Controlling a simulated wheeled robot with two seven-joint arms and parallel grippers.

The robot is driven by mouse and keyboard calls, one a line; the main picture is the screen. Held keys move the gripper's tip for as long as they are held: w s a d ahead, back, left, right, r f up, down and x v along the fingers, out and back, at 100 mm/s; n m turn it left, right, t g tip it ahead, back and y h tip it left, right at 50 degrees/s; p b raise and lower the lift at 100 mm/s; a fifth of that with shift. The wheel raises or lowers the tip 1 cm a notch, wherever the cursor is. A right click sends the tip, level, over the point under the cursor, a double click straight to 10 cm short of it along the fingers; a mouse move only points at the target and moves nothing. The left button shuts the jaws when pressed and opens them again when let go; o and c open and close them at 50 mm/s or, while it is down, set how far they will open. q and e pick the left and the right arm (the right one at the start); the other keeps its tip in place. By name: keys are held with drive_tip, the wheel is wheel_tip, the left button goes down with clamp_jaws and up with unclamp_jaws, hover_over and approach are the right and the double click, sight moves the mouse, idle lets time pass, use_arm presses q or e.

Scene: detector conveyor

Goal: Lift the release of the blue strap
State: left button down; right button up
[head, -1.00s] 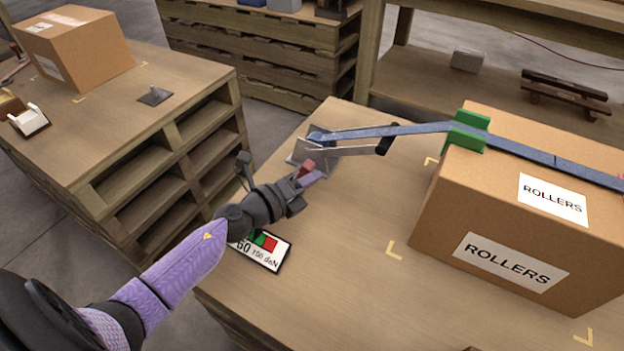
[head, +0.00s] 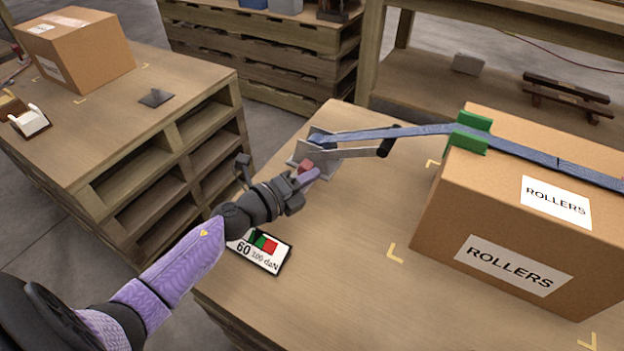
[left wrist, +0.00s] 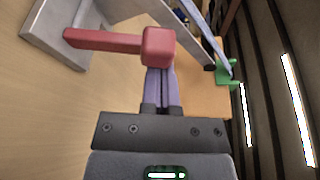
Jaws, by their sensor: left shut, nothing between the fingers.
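The blue strap (head: 400,132) runs from a grey metal ratchet (head: 326,150) on the table, past a green corner guard (head: 471,133), over the box. The ratchet has a long grey handle with a black grip (head: 388,140). Its red release (head: 305,167) faces my left gripper (head: 316,173). In the left wrist view the red release (left wrist: 158,46) is a bar with a block end, right at the tips of my left gripper (left wrist: 160,70). The fingers are shut with nothing between them. I cannot tell whether the tips touch the block. My right gripper is not in view.
A cardboard box (head: 520,210) labelled ROLLERS stands on the table to the right. A small display (head: 259,250) with green and red fields lies below my left arm. Another table with a box (head: 75,50) is at left. The table front is clear.

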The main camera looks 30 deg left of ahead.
use_arm(q)
drive_tip(key=a+n, duration=0.1)
drive_tip(key=a+n+t, duration=0.1)
drive_tip(key=n, duration=0.1)
drive_tip(key=shift+a+r+h+b, duration=0.1)
drive_tip(key=shift+r+h+b, duration=0.2)
drive_tip(key=shift+r, duration=0.1)
drive_tip(key=n, duration=0.1)
drive_tip(key=a+n+t, duration=0.1)
drive_tip(key=shift+s+a+r+n, duration=0.1)
drive_tip(key=shift+a+r+n, duration=0.1)
drive_tip(key=shift+n, duration=0.2)
drive_tip(key=shift+a, duration=0.25)
use_arm(e)
drive_tip(key=shift+s+d+f, duration=0.2)
drive_tip(key=shift+f, duration=0.15)
use_arm(q)
drive_tip(key=shift+r, duration=0.1)
use_arm(e)
drive_tip(key=shift+r, duration=0.1)
use_arm(q)
wheel_tip(320, 180, up, 10)
drive_tip(key=p, duration=0.7)
use_arm(e)
drive_tip(key=w+v, duration=0.1)
drive_tip(key=v, duration=0.5)
drive_tip(key=shift+t, duration=0.3)
drive_tip(key=shift+d+r, duration=0.1)
